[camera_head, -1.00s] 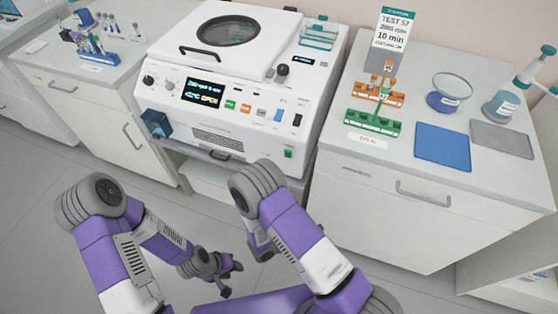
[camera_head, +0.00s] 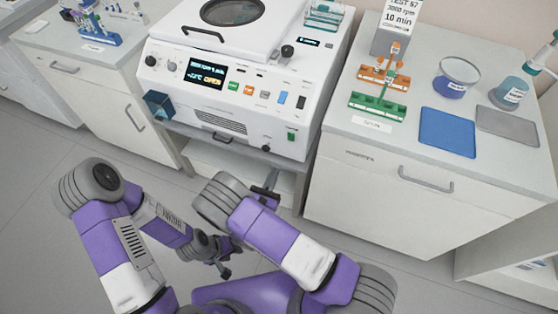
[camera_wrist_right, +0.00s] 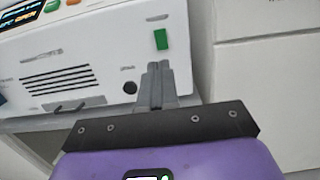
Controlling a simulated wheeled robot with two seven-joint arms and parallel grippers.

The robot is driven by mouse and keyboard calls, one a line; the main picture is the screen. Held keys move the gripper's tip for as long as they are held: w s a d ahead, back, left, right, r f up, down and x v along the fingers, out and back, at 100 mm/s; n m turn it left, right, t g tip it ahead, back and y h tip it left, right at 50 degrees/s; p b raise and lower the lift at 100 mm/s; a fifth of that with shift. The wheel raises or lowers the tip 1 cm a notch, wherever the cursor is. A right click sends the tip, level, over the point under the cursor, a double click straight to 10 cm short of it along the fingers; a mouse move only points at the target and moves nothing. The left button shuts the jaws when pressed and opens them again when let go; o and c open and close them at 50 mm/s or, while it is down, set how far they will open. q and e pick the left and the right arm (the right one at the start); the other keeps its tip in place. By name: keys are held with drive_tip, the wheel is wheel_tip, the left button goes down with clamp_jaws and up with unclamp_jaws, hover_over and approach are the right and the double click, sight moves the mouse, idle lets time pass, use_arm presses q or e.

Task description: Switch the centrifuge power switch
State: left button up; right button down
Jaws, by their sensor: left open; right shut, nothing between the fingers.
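The white centrifuge (camera_head: 235,80) stands at the back centre with its lit screen and a row of buttons. A small green switch (camera_head: 291,136) is low on the right of its front panel. It also shows in the right wrist view (camera_wrist_right: 161,39), just beyond my fingertips, with a visible gap. My right gripper (camera_wrist_right: 157,66) is shut and empty, pointing at the lower right of the front panel. In the head view the right gripper (camera_head: 271,178) is partly hidden behind my forearm. My left gripper (camera_head: 227,268) is open and empty, low over the floor.
A blue box-shaped part (camera_head: 158,104) juts from the centrifuge's left front. A black knob (camera_wrist_right: 129,88) sits left of my right fingers. The right cabinet (camera_head: 395,195) stands beside the centrifuge, bearing a tube rack (camera_head: 377,106). Open floor lies in front.

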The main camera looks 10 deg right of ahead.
sight(291, 136)
use_arm(q)
wheel_tip(291, 136, down, 3)
drive_tip(key=shift+r+b, duration=0.2)
drive_tip(key=shift+b, duration=1)
use_arm(e)
drive_tip(key=x, duration=1.3)
